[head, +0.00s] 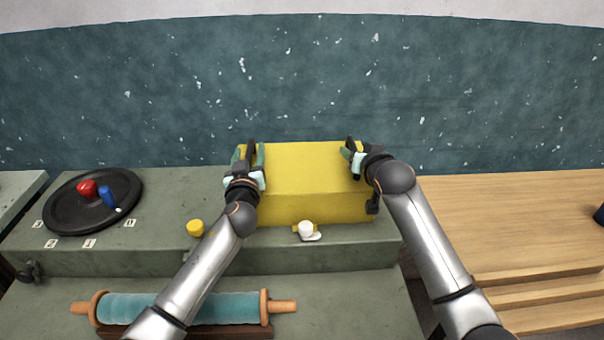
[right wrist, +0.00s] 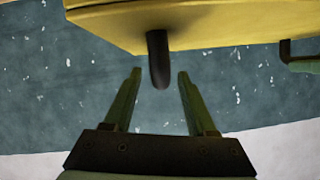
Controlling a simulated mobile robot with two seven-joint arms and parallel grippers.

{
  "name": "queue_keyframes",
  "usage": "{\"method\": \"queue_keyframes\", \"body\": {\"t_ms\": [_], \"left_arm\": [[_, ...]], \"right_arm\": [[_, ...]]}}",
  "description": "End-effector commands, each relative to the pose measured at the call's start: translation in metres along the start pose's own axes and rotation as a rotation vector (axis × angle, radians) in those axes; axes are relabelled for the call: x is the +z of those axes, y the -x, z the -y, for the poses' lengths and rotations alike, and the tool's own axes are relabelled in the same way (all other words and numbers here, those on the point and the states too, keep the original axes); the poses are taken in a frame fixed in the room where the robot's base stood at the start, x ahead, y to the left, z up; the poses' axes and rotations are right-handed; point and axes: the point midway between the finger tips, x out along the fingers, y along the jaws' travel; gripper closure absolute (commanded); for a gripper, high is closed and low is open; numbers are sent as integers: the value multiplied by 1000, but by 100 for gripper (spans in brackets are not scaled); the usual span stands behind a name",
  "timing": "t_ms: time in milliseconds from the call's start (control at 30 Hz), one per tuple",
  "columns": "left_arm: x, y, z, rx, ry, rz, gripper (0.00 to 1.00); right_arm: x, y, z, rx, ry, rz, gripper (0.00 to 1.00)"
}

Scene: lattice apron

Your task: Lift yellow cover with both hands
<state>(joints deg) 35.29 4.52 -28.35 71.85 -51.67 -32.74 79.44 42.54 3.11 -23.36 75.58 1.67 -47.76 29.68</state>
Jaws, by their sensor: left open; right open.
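The yellow cover (head: 318,167) is a large box shape on the raised green-grey ledge. My left gripper (head: 251,152) is open at its left side. My right gripper (head: 351,151) is open at its upper right edge. In the right wrist view the right gripper (right wrist: 159,77) has its two green fingers apart, with a dark rounded handle (right wrist: 158,58) of the yellow cover (right wrist: 220,22) between or just beyond their tips. I see no clear contact. A second dark bent handle (right wrist: 285,48) shows at the right edge, near a green strip. The left gripper's hold area is partly hidden by its own wrist.
A black round tray (head: 62,217) holds a red piece (head: 87,188) and a blue piece (head: 107,197). A yellow cylinder (head: 195,228) and a white knob (head: 306,229) are in front of the cover. A blue roller (head: 220,308) lies lower. Wooden steps (head: 500,215) are right.

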Motion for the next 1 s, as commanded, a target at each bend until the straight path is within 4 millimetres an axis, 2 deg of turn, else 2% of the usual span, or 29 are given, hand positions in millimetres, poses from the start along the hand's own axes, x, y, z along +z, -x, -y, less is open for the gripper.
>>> {"method": "queue_keyframes", "body": {"t_ms": [200,567,1000], "left_arm": [[0,-12,0,1,1,0,42],[0,-14,0,0,1,0,42],[0,-14,0,0,1,0,90]], "right_arm": [[0,-12,0,0,0,1,43],[0,-14,0,0,0,0,43],[0,-14,0,0,0,1,91]]}}
